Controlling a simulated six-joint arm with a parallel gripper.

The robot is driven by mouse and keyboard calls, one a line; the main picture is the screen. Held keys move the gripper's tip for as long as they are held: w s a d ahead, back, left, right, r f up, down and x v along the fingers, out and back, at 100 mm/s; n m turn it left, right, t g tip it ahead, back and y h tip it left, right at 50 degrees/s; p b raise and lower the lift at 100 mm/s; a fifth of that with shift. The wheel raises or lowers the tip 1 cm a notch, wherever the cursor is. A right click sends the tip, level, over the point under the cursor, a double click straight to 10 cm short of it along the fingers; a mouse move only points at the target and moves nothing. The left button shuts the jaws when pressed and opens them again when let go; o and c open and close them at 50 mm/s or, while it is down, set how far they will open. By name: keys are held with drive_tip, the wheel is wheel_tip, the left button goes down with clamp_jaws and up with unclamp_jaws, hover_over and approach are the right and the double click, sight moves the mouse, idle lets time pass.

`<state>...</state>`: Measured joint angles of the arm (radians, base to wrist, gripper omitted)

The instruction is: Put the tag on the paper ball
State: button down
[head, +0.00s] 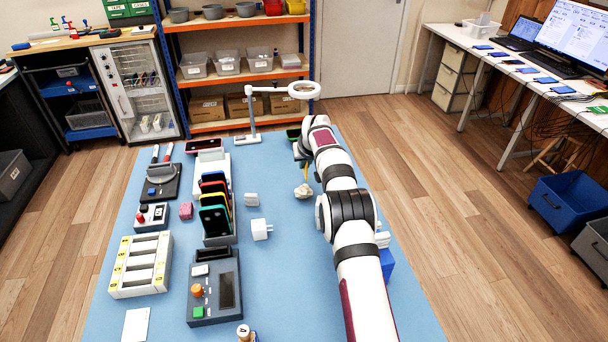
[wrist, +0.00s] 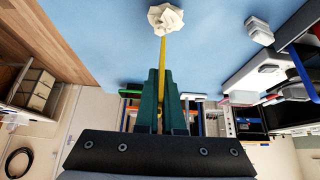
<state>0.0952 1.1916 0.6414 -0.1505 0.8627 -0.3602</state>
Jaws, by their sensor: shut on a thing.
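A crumpled white paper ball (head: 303,191) lies on the blue mat, left of my arm in the head view. In the wrist view the paper ball (wrist: 165,19) is at the top, beyond my fingertips. My gripper (wrist: 161,75) has dark green fingers shut on a thin yellow strip (wrist: 162,52), which looks like the tag. The strip points from the fingers to the lower edge of the ball. I cannot tell whether it touches the ball or passes above it. In the head view my arm mostly hides the gripper.
Left of the ball stand a white charger plug (head: 261,229), a rack of colored phones (head: 214,215) and a grey box with buttons (head: 214,288). A ring lamp (head: 303,90) stands at the mat's far end. The mat in front of the ball is clear.

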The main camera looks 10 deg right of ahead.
wheel_tip(320, 180, down, 4)
drive_tip(key=shift+w+a+f, duration=0.1)
drive_tip(key=shift+a, duration=0.05)
drive_tip(key=c, duration=1)
unclamp_jaws()
drive_tip(key=shift+c, duration=0.2)
drive_tip(key=v, duration=1.2)
drive_tip(key=s+a+r+m+g, duration=0.1)
drive_tip(key=s+a+r, duration=0.1)
drive_tip(key=s+r, duration=0.35)
drive_tip(key=s+a+r+m+g, duration=0.1)
drive_tip(key=s+a+r, duration=0.1)
drive_tip(key=s, duration=0.7)
drive_tip(key=s+a+f+m+g+y, duration=0.1)
drive_tip(key=s+a+g, duration=0.1)
drive_tip(key=s, duration=1.5)
drive_tip(key=s+a+f+m+g, duration=0.1)
drive_tip(key=s+a+m+g, duration=0.1)
drive_tip(key=s, duration=1.6)
drive_tip(key=shift+a+f+m+g+y, duration=0.3)
drive_tip(key=shift+g+y, duration=0.1)
